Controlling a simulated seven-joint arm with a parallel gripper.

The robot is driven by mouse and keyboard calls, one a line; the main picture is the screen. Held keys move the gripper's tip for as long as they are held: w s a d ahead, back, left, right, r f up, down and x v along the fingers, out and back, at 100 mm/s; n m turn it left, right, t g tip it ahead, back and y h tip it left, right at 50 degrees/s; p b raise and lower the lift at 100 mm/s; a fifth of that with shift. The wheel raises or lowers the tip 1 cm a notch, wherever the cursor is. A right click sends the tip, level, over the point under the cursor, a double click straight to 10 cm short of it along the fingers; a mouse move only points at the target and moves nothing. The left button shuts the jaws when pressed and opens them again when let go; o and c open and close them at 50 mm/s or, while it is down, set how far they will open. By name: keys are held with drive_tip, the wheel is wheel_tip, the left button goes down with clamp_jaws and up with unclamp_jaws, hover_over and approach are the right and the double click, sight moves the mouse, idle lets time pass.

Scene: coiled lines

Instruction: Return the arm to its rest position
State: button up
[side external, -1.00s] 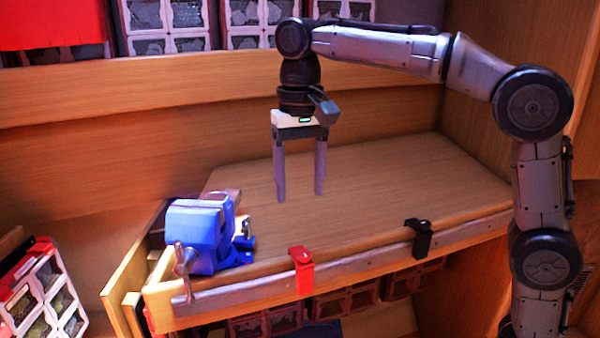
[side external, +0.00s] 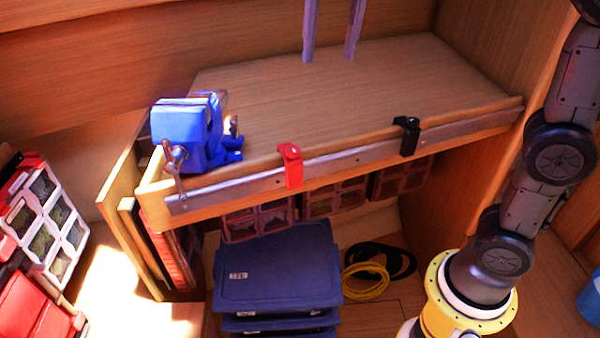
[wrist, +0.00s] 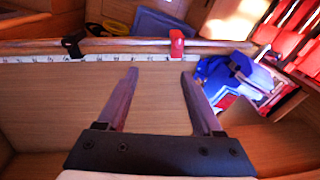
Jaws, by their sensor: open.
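My gripper (side external: 329,55) shows only its two finger ends at the top edge of the side external view; the rest is cut off. The fingers are apart with nothing between them, above the wooden bench top (side external: 290,95). In the wrist view my gripper (wrist: 162,78) is also open and empty, with bare bench top (wrist: 70,95) beneath it. My lower arm links and yellow-ringed base stand at the right of the side external view.
A blue vise (side external: 190,130) sits on the bench's left end. A red clip (side external: 291,165) and a black clip (side external: 407,136) hang on the front rail. Below are blue boxes (side external: 275,265), a yellow coil (side external: 365,283) and a black coil (side external: 400,262). The bench middle is clear.

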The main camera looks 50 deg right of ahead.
drive_tip(key=s+d+t, duration=0.1)
drive_tip(key=s+d, duration=0.2)
drive_tip(key=s, duration=0.3)
drive_tip(key=s+d+f+n+t, duration=0.1)
drive_tip(key=s+f+n, duration=0.2)
drive_tip(key=s+f, duration=0.2)
drive_tip(key=s+d+f+n+t, duration=0.1)
drive_tip(key=s+f, duration=0.4)
drive_tip(key=f, duration=0.7)
drive_tip(key=shift+s+d+n+t, duration=0.15)
drive_tip(key=shift+d+n+t, duration=0.15)
drive_tip(key=shift+n+t, duration=0.55)
